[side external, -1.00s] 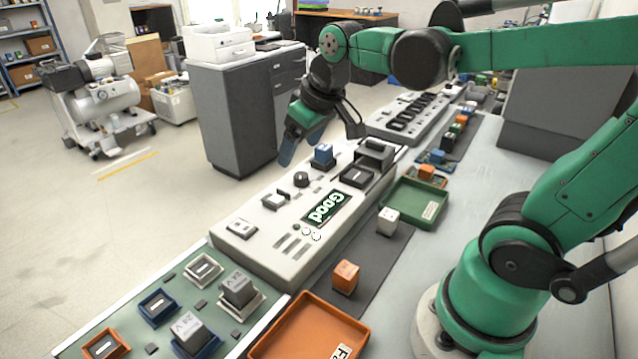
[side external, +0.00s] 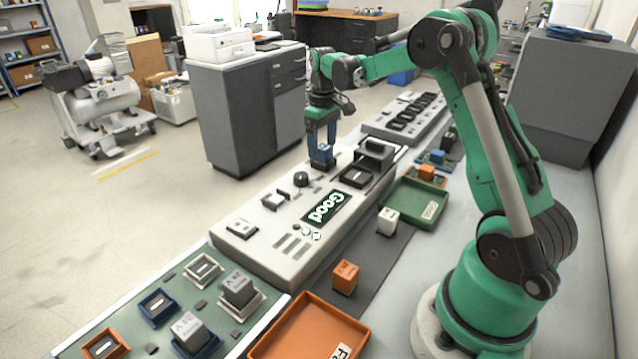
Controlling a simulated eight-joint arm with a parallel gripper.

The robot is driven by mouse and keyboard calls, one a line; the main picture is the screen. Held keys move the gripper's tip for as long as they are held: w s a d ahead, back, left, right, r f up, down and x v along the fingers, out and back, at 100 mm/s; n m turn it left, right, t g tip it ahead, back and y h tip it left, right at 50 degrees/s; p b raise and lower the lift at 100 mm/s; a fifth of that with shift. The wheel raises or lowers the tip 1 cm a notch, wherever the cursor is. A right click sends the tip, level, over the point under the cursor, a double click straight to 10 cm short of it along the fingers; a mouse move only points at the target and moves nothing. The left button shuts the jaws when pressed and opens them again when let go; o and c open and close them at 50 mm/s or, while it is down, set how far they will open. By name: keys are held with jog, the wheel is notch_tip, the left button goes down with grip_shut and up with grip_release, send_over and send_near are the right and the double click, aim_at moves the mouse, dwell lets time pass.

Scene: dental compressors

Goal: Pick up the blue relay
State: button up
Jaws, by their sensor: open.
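Another small blue block (side external: 437,157) stands on a board farther back to the right.
A white relay (side external: 388,220) and an orange relay (side external: 345,276) stand on the dark mat. A green tray (side external: 408,222) and an orange tray (side external: 285,338) lie nearby. A raised black-topped block (side external: 375,150) on the panel stands close to the right of my gripper.

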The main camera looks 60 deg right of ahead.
jog(key=shift+f, duration=0.95)
grip_shut()
jog(key=shift+r, duration=0.1)
